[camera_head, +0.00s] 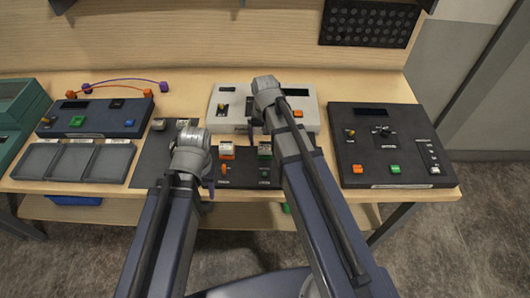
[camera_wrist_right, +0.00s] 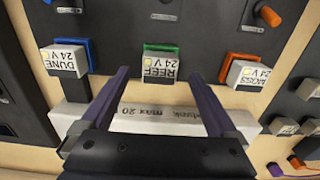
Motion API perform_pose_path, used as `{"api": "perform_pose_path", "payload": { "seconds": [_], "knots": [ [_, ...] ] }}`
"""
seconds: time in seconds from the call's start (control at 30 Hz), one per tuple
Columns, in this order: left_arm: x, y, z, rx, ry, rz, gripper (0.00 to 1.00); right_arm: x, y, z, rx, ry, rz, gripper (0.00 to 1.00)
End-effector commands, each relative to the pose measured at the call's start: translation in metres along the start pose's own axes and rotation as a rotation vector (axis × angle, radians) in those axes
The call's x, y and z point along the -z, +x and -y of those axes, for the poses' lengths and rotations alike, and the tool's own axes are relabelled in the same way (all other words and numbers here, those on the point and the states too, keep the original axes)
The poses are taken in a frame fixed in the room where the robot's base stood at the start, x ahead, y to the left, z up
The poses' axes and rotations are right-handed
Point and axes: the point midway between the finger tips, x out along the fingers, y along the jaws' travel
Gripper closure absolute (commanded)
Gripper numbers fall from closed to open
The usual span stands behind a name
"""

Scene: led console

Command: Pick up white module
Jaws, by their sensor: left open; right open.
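Several small modules with pale cream-white printed faces stand on the black panel (camera_head: 245,178); I cannot tell which one is the white module. In the right wrist view, the REEF module (camera_wrist_right: 161,66) has a green edge, the DUNE module (camera_wrist_right: 66,61) a blue edge and the MOSS module (camera_wrist_right: 246,76) an orange edge. My right gripper (camera_wrist_right: 156,74) is open, its fingers on either side of the REEF module, apparently not gripping it. My left gripper (camera_head: 207,185) is over the black panel's left part; its fingers are mostly hidden by its wrist. The right arm hides the panel's right part.
A cream console (camera_head: 308,116) stands behind the panel, its front edge below the right gripper. A dark console (camera_head: 385,160) is on the right. A blue console (camera_head: 95,118) and grey trays (camera_head: 108,162) are on the left. Orange and purple cables lie at the back left.

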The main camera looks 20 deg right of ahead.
Motion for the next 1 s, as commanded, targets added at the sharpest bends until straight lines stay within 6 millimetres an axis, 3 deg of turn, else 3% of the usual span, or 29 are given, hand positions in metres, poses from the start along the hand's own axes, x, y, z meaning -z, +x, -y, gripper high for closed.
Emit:
{"api": "perform_pose_path", "payload": {
  "seconds": [0.03,0.2,0.53,1.0],
  "knots": [
    [0.001,0.013,-0.001,0.0,0.0,0.0,0.5,-0.001,0.013,0.0,0.0,0.0,0.0,0.05],
    [0.002,0.033,-0.003,0.0,-0.001,0.0,0.5,-0.001,0.033,-0.001,0.0,0.0,0.0,0.05],
    [0.002,0.035,-0.003,0.0,-0.001,0.0,0.5,-0.001,0.035,-0.001,0.0,0.0,0.0,0.05],
    [0.002,0.035,-0.003,0.0,-0.001,0.0,0.5,-0.001,0.035,-0.001,0.0,0.0,0.0,0.58]
  ]
}}
